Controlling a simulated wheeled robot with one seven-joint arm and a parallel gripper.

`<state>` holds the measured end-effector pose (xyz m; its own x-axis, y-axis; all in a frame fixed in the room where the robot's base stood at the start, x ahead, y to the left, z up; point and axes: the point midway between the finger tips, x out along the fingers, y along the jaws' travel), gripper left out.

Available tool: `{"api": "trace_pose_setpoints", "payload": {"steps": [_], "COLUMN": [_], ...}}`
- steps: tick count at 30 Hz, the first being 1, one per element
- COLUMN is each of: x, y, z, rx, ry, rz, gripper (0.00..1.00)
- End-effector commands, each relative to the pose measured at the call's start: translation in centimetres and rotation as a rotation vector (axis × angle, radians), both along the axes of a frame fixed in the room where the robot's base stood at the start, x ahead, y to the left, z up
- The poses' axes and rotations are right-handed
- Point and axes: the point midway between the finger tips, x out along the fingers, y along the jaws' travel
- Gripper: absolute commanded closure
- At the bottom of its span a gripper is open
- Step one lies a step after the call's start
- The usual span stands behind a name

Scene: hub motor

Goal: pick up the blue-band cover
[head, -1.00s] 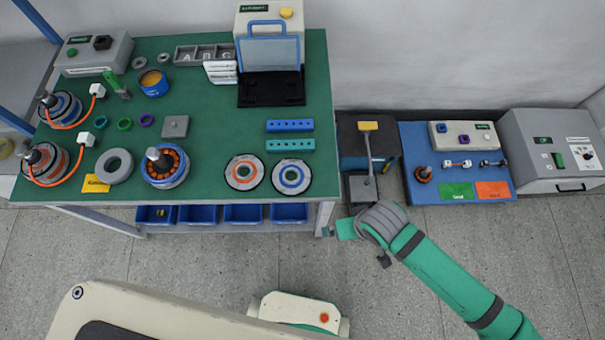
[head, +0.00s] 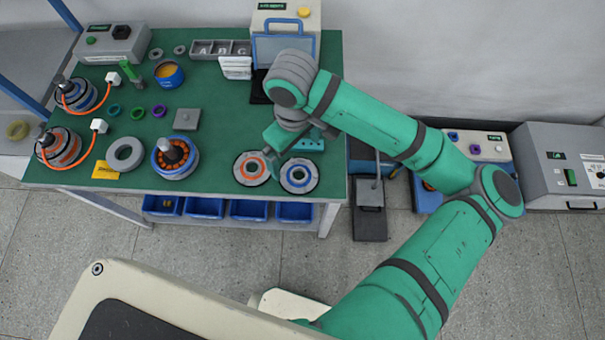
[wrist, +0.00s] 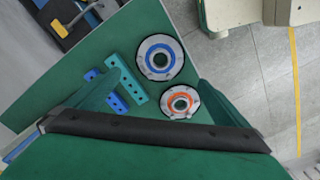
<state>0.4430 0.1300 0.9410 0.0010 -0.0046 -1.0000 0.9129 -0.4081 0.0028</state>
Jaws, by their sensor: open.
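The blue-band cover (head: 299,187) is a pale disc with a blue ring, lying flat near the front right edge of the green bench. It also shows in the wrist view (wrist: 160,45), whole and uncovered. The orange-band cover (head: 252,180) lies just left of it, and in the wrist view (wrist: 180,113) it is below the blue one. My gripper (head: 283,150) is above the bench, over the area behind the two covers. In the wrist view its fingers (wrist: 158,72) are spread with nothing between them, apart from both covers.
Two drilled bars, blue (wrist: 107,90) and teal (wrist: 127,78), lie close to the covers, partly behind my gripper in the head view. The motor with orange coils (head: 175,157) stands left of the covers. The laptop-like blue case (head: 283,47) is behind my wrist.

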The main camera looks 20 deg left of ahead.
Motion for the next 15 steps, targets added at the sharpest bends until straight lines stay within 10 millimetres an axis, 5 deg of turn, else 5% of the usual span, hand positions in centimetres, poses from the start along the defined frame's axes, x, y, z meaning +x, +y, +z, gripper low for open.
{"api": "trace_pose_setpoints", "payload": {"steps": [15], "x": [0.0], "y": [0.4], "z": [-5.2], "rx": [0.005], "ry": [0.002], "rz": [0.019], "gripper": [0.0]}}
